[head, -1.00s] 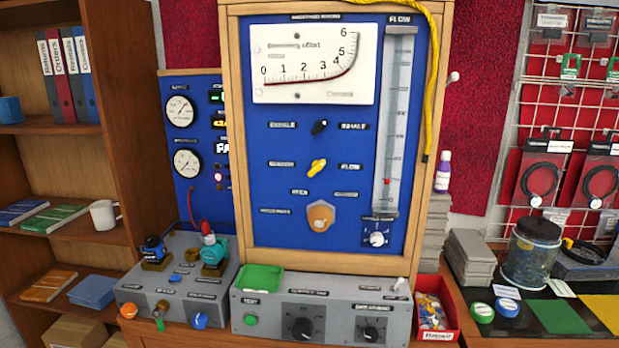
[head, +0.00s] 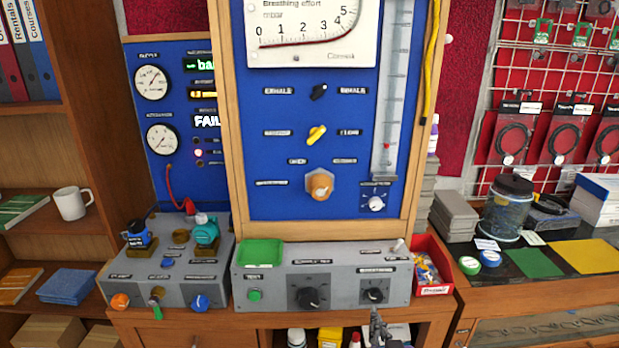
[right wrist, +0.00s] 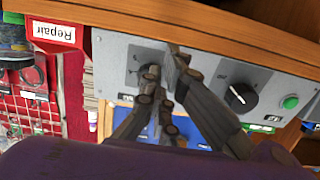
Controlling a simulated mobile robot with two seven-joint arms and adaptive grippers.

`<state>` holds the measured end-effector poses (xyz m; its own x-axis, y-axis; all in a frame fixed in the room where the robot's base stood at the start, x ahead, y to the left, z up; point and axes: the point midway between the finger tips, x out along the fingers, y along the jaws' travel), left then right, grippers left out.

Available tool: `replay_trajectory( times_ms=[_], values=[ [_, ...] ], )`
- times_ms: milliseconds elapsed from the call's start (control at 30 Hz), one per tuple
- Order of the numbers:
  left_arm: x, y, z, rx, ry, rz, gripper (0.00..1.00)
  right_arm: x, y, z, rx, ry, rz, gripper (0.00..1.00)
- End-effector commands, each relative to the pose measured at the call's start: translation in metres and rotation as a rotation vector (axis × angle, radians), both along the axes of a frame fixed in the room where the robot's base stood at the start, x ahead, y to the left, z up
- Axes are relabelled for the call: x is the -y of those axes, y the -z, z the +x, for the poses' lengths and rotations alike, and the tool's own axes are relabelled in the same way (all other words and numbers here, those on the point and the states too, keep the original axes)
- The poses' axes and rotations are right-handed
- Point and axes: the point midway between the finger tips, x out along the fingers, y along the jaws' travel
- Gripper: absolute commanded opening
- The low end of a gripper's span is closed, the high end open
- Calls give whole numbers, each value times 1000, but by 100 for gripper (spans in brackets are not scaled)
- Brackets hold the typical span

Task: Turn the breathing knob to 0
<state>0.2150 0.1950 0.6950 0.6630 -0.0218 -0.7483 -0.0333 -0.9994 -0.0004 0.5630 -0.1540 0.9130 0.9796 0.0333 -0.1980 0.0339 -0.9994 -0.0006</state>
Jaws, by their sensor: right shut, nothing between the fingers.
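The breathing knob (head: 374,296) is a small black dial with a light pointer mark, at the right end of the grey control box (head: 335,285). My right gripper (head: 377,313) is just below and in front of it in the head view, shut with nothing held. In the right wrist view, the picture is turned over and the dark fingers (right wrist: 165,75) reach up to the box face, overlapping the knob and partly hiding it. I cannot tell whether they touch it. The knob's exact reading is too small to read. My left gripper is not in view.
A larger black knob (head: 308,298) and a green button (head: 254,295) sit left on the same box. A green tray (head: 260,252) lies on top. A red Repair bin (head: 432,288) stands close at the right. The blue gauge panel (head: 285,190) rises behind.

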Motion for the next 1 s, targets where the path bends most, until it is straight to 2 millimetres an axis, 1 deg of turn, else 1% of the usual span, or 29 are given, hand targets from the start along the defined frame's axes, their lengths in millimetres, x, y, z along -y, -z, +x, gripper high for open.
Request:
replay_trajectory(
  times_ms=[33,67,200,333,500,1000],
  values=[
    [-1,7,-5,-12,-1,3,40,-1,7,6,-5,-1,0,0],
    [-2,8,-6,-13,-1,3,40,-1,7,10,-4,-1,0,0],
    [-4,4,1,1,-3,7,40,-1,7,25,-1,0,0,0],
    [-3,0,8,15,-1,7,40,-1,8,34,-1,0,0,0],
    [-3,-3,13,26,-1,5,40,0,9,39,-3,2,0,0],
    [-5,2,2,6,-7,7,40,3,7,40,0,6,-2,0]
  ],
)
